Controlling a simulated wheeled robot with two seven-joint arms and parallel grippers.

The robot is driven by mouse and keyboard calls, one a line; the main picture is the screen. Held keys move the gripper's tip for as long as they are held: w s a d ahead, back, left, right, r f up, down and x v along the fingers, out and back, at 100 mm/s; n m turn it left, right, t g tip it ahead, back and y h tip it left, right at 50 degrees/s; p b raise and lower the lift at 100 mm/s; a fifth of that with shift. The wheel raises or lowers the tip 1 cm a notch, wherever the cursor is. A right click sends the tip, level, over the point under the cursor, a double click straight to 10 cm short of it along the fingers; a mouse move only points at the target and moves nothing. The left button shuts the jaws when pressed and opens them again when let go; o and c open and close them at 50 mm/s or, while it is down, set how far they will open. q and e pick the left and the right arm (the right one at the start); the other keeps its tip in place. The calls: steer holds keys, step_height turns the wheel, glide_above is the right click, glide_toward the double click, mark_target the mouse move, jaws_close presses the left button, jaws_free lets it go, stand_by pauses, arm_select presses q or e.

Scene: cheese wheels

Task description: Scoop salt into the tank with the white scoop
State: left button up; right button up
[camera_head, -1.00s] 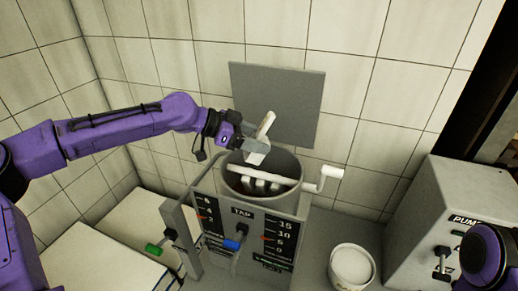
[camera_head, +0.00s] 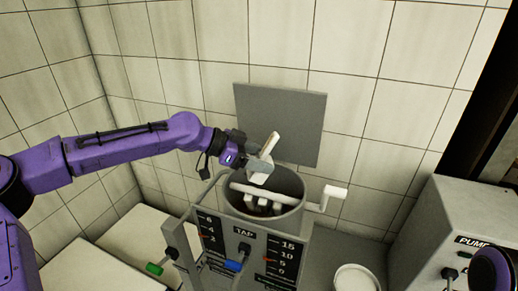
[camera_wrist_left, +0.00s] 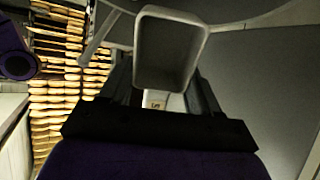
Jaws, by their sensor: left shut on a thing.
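My left gripper (camera_head: 246,157) is shut on the white scoop (camera_head: 263,158) and holds it above the open grey tank (camera_head: 232,202). The scoop is tilted, with one end up and the other towards the tank opening. In the left wrist view the scoop's box-shaped bowl (camera_wrist_left: 170,52) shows between my left gripper's fingers (camera_wrist_left: 165,95). Its inside looks dark, and I cannot tell whether any salt is in it. White bars and paddles show inside the tank. My right gripper is out of view.
The tank has a white crank handle (camera_head: 335,191) on its right and a front panel with a blue-handled tap (camera_head: 235,265). A grey back plate (camera_head: 290,120) stands behind. A white tub (camera_head: 355,279) is at the bottom edge. The pump box (camera_head: 455,205) stands right.

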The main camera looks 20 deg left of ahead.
arm_select(q)
steer(key=shift+w+d+r+g+y+p, duration=0.15)
steer(key=shift+y+p, duration=0.25)
steer(key=shift+p, duration=0.6)
steer(key=shift+d+r+g+y+p, duration=0.15)
steer(key=shift+g+y+p, duration=0.2)
steer(key=shift+p, duration=0.6)
steer(key=shift+w+d+r+g+y+p, duration=0.15)
steer(key=shift+y+p, duration=0.3)
steer(key=shift+p, duration=0.55)
steer(key=shift+d+f+g+y, duration=0.15)
steer(key=shift+f+g+y, duration=0.1)
steer(key=shift+y, duration=0.25)
steer(key=shift+w+g+y, duration=0.15)
steer(key=shift+g+y, duration=0.15)
steer(key=shift+y, duration=0.3)
steer(key=y, duration=0.1)
steer(key=d+g+y, duration=0.1)
steer(key=g+y, duration=0.1)
steer(key=y, duration=0.1)
steer(key=shift+w+d+f, duration=0.3)
steer(key=shift+w+d, duration=0.1)
steer(key=shift+a, duration=0.15)
steer(key=shift+d, duration=0.25)
